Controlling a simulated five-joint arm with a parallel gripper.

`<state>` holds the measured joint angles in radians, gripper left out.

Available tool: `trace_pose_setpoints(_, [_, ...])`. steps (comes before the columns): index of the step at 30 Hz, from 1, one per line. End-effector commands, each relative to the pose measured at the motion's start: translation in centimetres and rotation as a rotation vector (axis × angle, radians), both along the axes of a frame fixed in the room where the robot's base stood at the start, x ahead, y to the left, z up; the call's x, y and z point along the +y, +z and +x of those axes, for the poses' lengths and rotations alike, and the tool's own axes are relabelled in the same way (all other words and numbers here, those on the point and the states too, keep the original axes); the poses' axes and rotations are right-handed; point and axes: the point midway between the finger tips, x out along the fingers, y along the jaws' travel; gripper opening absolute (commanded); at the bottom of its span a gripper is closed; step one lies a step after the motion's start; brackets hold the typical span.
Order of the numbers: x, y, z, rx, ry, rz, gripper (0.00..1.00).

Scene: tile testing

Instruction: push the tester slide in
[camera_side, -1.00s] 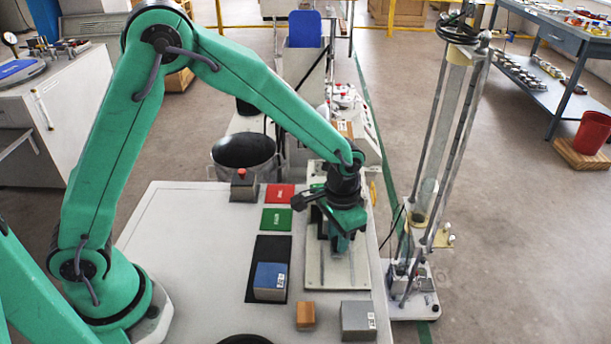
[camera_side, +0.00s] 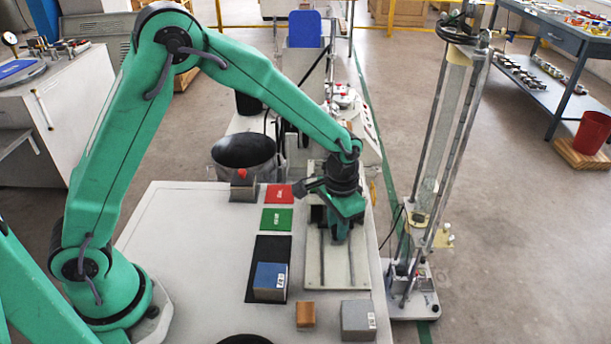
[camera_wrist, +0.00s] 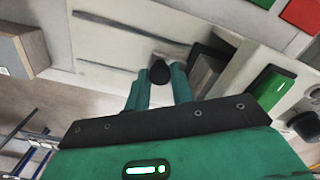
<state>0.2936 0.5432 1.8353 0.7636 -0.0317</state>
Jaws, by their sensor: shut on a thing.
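The tester (camera_side: 312,270) is a pale plate with two dark rails, at the right side of the white table. My gripper (camera_side: 341,238) is low over its rails and hides the tester's far part in the side view. In the wrist view the gripper's green fingers (camera_wrist: 158,88) are shut around a black round knob (camera_wrist: 160,72), apparently the slide's handle. The tester plate (camera_wrist: 120,45) with its rails also shows there. A grey block (camera_wrist: 206,72) and a green-faced part (camera_wrist: 270,87) are just right of the fingers. The slide's body is mostly hidden.
A red pad (camera_side: 279,194) and a green pad (camera_side: 276,220) lie left of the tester. A blue block (camera_side: 270,281) sits on a black mat (camera_side: 272,246). An orange block (camera_side: 305,316) and a grey block (camera_side: 358,322) stand near the front. Another block (camera_side: 243,191) is at the back.

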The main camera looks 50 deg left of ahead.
Motion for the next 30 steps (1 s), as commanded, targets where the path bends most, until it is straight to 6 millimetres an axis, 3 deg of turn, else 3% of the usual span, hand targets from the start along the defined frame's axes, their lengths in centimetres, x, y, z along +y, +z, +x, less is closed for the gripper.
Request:
trace_pose_setpoints(23, [1.3, 0.1, 1.6, -0.009, 0.001, -0.002, 0.07])
trace_pose_setpoints(24, [1.4, 0.1, 1.6, -0.009, 0.001, -0.002, 0.25])
trace_pose_setpoints(25, [1.4, 0.1, 1.6, -0.009, 0.001, -0.002, 0.31])
trace_pose_setpoints(30, [1.4, 0.1, 1.7, -0.01, 0.003, -0.003, 0.33])
